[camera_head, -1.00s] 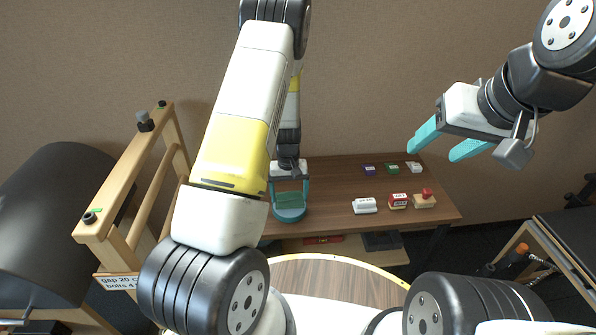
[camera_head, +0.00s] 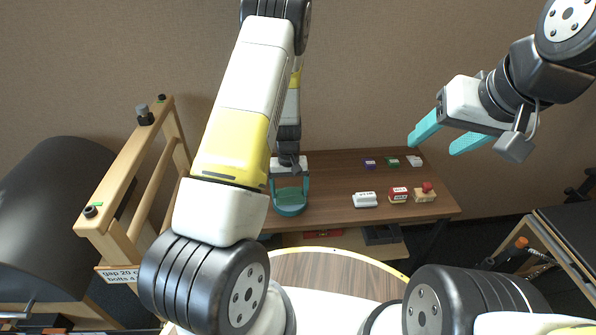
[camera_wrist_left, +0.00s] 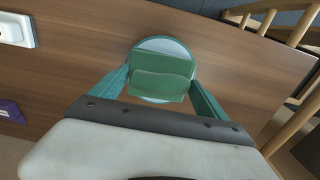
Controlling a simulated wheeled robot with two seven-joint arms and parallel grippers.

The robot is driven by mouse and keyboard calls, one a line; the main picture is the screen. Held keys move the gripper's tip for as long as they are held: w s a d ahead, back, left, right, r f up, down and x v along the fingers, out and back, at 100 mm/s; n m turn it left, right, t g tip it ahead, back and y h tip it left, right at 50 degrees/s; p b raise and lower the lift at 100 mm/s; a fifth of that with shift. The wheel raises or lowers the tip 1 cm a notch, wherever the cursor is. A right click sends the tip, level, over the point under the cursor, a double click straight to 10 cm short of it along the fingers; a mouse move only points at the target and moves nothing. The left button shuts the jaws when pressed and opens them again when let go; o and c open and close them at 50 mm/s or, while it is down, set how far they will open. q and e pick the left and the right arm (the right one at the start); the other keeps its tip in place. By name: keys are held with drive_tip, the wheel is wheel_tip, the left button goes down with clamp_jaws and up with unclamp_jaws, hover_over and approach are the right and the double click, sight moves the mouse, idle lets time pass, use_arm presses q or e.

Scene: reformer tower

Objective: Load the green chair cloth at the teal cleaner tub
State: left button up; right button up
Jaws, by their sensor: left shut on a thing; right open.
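The green cloth (camera_head: 288,195) is a folded pad at the left part of the brown table. It also shows in the left wrist view (camera_wrist_left: 162,84). My left gripper (camera_head: 290,184) points down and is shut on the cloth, with one teal finger on each side. The teal tub (camera_head: 290,212) is round and sits on the table under the cloth. In the left wrist view the tub (camera_wrist_left: 150,45) shows a pale inside, and the cloth covers its near part. I cannot tell whether the cloth touches the tub. My right gripper (camera_head: 437,137) is open and empty, raised at the right.
On the table (camera_head: 330,175) to the right are a white block (camera_head: 365,200), a red-and-white box (camera_head: 398,195), a wooden block with a red knob (camera_head: 425,192) and several small boxes behind. A wooden frame (camera_head: 140,190) stands left. The table between tub and blocks is clear.

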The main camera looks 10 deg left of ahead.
sight(289, 189)
use_arm(q)
drive_tip(key=shift+f, duration=0.5)
idle(1.2)
drive_tip(key=shift+r, duration=3.5)
